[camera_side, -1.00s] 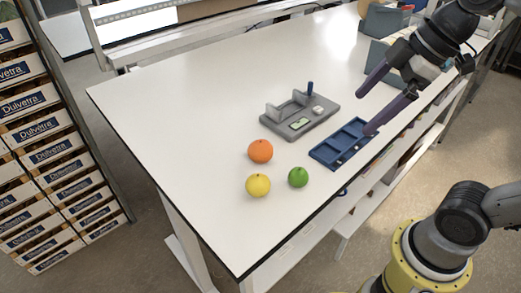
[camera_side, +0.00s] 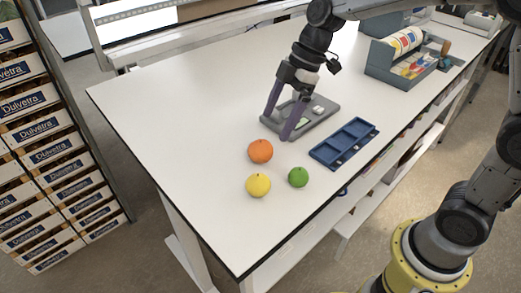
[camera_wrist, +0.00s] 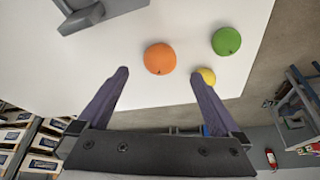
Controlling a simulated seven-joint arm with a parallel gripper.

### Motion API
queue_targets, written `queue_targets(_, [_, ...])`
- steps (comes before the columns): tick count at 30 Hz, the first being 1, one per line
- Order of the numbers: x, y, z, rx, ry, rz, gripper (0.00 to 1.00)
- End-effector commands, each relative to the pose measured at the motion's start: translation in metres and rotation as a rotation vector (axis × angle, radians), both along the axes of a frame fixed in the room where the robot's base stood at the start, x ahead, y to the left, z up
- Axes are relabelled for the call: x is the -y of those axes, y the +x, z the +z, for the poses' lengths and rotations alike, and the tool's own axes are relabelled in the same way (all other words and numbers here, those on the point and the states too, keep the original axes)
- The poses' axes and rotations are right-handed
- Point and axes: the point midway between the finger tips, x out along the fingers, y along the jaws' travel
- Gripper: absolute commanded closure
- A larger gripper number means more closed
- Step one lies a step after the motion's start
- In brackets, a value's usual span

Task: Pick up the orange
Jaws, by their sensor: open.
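The orange (camera_side: 260,151) sits on the white table in the side view, behind a yellow fruit (camera_side: 258,185) and a green fruit (camera_side: 298,177). My gripper (camera_side: 277,127) is open and empty, its fingers pointing down just behind and to the right of the orange, in front of the grey fixture. In the wrist view the orange (camera_wrist: 159,58) lies ahead of the gap between my open fingers (camera_wrist: 160,82), not between them. The green fruit (camera_wrist: 226,41) is to its right. The yellow fruit (camera_wrist: 207,76) is partly hidden by my right finger.
A grey fixture (camera_side: 327,103) stands close behind my fingers, partly hidden by them. A blue compartment tray (camera_side: 345,142) lies to the right. A grey bin unit (camera_side: 393,62) stands farther back. The table (camera_side: 180,110) is clear to the left.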

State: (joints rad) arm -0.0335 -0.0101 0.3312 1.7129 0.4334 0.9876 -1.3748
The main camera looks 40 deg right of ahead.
Motion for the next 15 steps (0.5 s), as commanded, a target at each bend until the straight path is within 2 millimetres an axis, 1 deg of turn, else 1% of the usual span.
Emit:
queue_targets(1, [-0.003,0.001,-0.008,-0.005,0.0,0.002,0.0])
queue_targets(3, [-0.006,0.002,-0.015,-0.003,0.0,0.002,0.0])
queue_targets(10, [-0.013,0.005,-0.028,-0.002,0.0,0.002,0.0])
queue_targets(15, [-0.027,0.009,-0.048,-0.004,-0.002,0.003,0.0])
